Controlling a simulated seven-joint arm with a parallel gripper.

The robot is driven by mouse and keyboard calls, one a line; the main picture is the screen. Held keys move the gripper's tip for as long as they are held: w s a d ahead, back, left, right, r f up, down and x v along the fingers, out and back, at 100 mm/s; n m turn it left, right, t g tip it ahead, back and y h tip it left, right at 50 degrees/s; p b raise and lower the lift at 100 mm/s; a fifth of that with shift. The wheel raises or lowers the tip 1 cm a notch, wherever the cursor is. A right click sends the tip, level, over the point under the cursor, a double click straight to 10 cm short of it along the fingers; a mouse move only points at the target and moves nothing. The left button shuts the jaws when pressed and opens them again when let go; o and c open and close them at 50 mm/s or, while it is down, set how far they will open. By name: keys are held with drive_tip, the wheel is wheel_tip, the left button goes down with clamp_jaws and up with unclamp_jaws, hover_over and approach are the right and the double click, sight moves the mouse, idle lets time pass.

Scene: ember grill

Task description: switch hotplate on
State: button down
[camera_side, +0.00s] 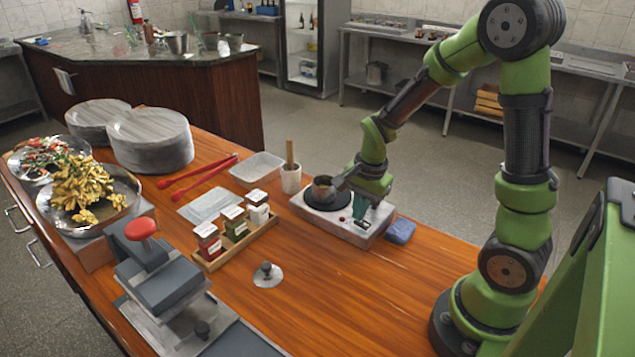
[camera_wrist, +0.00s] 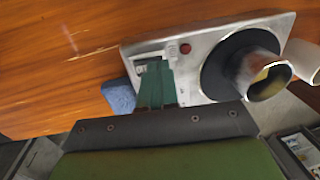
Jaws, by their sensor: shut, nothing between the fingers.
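The hotplate (camera_side: 325,222) is a flat metal box with a round black plate, seen at the table's far edge in the side view. In the wrist view its steel top (camera_wrist: 205,30) carries a small red round part (camera_wrist: 185,48) and a pale panel with a dark slot (camera_wrist: 148,55). My gripper (camera_wrist: 155,66) points down at this panel, its green fingers shut and empty. The fingertips cover part of the panel; I cannot tell if they touch it. In the side view my gripper (camera_side: 359,222) is over the hotplate's right end. The switch position is not clear.
A small metal pot (camera_side: 323,188) stands on the black plate, beside my gripper. A blue sponge (camera_side: 400,231) lies right of the hotplate. A spice rack (camera_side: 236,243), a white cup (camera_side: 291,180) and a lid (camera_side: 267,275) are to the left. The table in front is clear.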

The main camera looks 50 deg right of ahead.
drive_tip(key=shift+f, duration=0.2)
drive_tip(key=shift+w+f, duration=0.15)
drive_tip(key=shift+f, duration=0.1)
idle(0.4)
drive_tip(key=shift+s+r, duration=0.25)
drive_tip(key=shift+s, duration=0.6)
wheel_tip(320, 180, up, 14)
drive_tip(key=w, duration=0.1)
drive_tip(key=shift+w, duration=0.4)
